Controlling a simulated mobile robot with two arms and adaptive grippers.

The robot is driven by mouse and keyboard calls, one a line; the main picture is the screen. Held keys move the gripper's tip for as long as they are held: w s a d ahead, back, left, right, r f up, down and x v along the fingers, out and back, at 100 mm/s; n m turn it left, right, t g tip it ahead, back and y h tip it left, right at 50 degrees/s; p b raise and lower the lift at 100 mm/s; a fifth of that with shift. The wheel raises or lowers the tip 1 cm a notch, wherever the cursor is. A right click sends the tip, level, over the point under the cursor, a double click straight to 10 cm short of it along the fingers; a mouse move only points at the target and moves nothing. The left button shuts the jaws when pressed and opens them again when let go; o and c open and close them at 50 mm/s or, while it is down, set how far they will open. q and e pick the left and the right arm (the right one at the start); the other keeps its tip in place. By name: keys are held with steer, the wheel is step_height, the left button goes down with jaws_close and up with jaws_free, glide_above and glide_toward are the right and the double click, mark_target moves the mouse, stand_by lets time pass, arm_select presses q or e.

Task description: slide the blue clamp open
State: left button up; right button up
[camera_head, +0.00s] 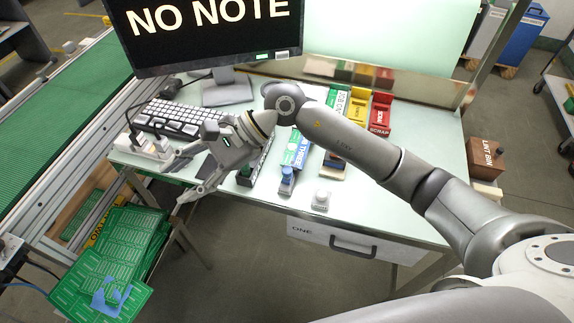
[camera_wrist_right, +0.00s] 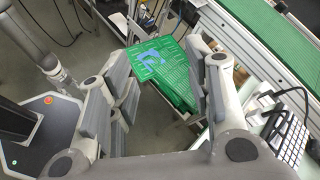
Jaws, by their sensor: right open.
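A blue notched piece (camera_head: 112,297) lies on the stack of green boards (camera_head: 75,290) at the lower left; it also shows in the right wrist view (camera_wrist_right: 148,57). A smaller blue upright piece (camera_head: 287,180) stands near the bench's front edge. I cannot tell for certain which one is the clamp, or whether it is open. My right gripper (camera_head: 173,183) is open and empty at the bench's left front corner, above and to the right of the boards, apart from both blue pieces. In the wrist view its spread fingers (camera_wrist_right: 163,88) frame the boards. My left gripper is not in view.
A keyboard (camera_head: 180,119) and white sockets (camera_head: 146,145) lie beside the gripper. A monitor (camera_head: 205,30) stands behind. Yellow and red bins (camera_head: 381,114) sit at the back right. A green conveyor (camera_head: 60,115) runs along the left.

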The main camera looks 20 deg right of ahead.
steer(key=w+d+f+n+h, duration=0.35)
steer(key=d+f+h, duration=0.2)
steer(key=d, duration=0.35)
steer(key=n+t+h, duration=0.1)
steer(key=h, duration=0.6)
glide_above(287, 169)
step_height(287, 169, down, 10)
steer(key=p, duration=0.3)
steer(key=shift+r, duration=0.1)
jaws_close()
